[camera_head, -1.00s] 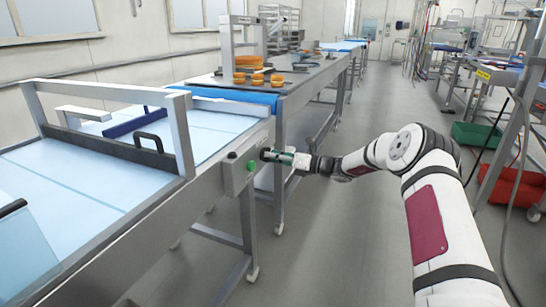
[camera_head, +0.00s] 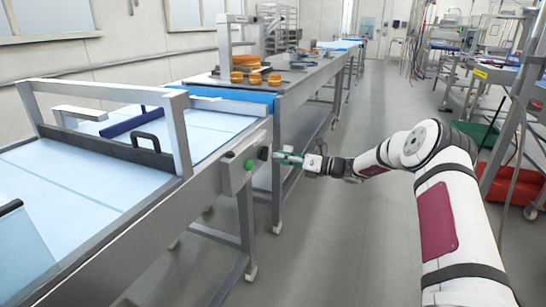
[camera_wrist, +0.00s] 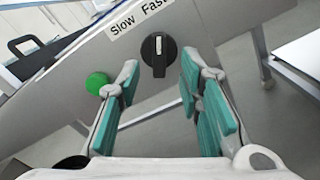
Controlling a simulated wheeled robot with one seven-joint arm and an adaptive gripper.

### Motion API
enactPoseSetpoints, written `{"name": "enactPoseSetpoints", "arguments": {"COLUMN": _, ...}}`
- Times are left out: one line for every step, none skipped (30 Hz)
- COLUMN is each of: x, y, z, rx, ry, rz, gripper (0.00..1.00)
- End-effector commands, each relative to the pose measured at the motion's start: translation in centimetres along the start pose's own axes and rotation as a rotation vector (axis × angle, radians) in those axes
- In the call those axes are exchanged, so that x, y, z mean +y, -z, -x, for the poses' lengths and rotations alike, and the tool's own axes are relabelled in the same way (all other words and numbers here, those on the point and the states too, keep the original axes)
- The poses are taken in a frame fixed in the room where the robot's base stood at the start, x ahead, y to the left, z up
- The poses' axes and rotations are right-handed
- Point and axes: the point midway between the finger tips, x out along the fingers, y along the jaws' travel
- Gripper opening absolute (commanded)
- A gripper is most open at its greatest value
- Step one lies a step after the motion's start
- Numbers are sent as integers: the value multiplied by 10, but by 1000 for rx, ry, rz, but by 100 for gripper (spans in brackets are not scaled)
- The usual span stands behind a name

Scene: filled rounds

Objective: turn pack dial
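The black pack dial (camera_wrist: 158,52) sits on a grey control box under a label reading "Slow" and "Fast". Its white pointer mark points up in the wrist view, between the two words. In the head view the dial (camera_head: 263,153) is a small dark knob on the box at the conveyor's side. My gripper (camera_wrist: 156,92) is open, with a teal-padded finger to each side and below the dial in the wrist view. The fingers appear apart from the dial. In the head view my gripper (camera_head: 287,157) is just right of the dial, with a gap.
A green button (camera_wrist: 97,83) is left of the dial, close to the left finger. The conveyor (camera_head: 75,190) with a metal frame is on the left. A table with orange rounds (camera_head: 247,60) is behind.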

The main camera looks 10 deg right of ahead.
Motion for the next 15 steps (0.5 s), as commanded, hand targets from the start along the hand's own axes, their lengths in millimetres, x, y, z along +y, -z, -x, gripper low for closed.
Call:
{"name": "enactPoseSetpoints", "arguments": {"x": 0, "y": 0, "z": 12, "rx": -1, "ry": 2, "rz": 0, "gripper": 33}}
{"name": "enactPoseSetpoints", "arguments": {"x": -1, "y": -1, "z": 19, "rx": -1, "ry": 2, "rz": 0, "gripper": 33}}
{"name": "enactPoseSetpoints", "arguments": {"x": -1, "y": 0, "z": 27, "rx": -1, "ry": 3, "rz": 0, "gripper": 33}}
{"name": "enactPoseSetpoints", "arguments": {"x": -1, "y": 0, "z": 33, "rx": -1, "ry": 3, "rz": -1, "gripper": 33}}
{"name": "enactPoseSetpoints", "arguments": {"x": -1, "y": 0, "z": 39, "rx": -1, "ry": 2, "rz": -1, "gripper": 33}}
{"name": "enactPoseSetpoints", "arguments": {"x": 0, "y": 0, "z": 46, "rx": -1, "ry": 1, "rz": 0, "gripper": 33}}
{"name": "enactPoseSetpoints", "arguments": {"x": 0, "y": 0, "z": 51, "rx": -1, "ry": 2, "rz": 0, "gripper": 33}}
{"name": "enactPoseSetpoints", "arguments": {"x": 0, "y": 0, "z": 56, "rx": -1, "ry": 2, "rz": 0, "gripper": 33}}
{"name": "enactPoseSetpoints", "arguments": {"x": 0, "y": 0, "z": 61, "rx": -1, "ry": 2, "rz": -1, "gripper": 33}}
{"name": "enactPoseSetpoints", "arguments": {"x": 0, "y": 0, "z": 64, "rx": -1, "ry": 1, "rz": -1, "gripper": 33}}
{"name": "enactPoseSetpoints", "arguments": {"x": 0, "y": 0, "z": 68, "rx": -1, "ry": 0, "rz": -1, "gripper": 33}}
{"name": "enactPoseSetpoints", "arguments": {"x": 0, "y": 0, "z": 71, "rx": -1, "ry": 0, "rz": 0, "gripper": 33}}
{"name": "enactPoseSetpoints", "arguments": {"x": 0, "y": 0, "z": 74, "rx": 0, "ry": 0, "rz": 0, "gripper": 33}}
{"name": "enactPoseSetpoints", "arguments": {"x": 0, "y": 0, "z": 76, "rx": 0, "ry": 0, "rz": 0, "gripper": 33}}
{"name": "enactPoseSetpoints", "arguments": {"x": 0, "y": 0, "z": 77, "rx": 0, "ry": 0, "rz": 0, "gripper": 33}}
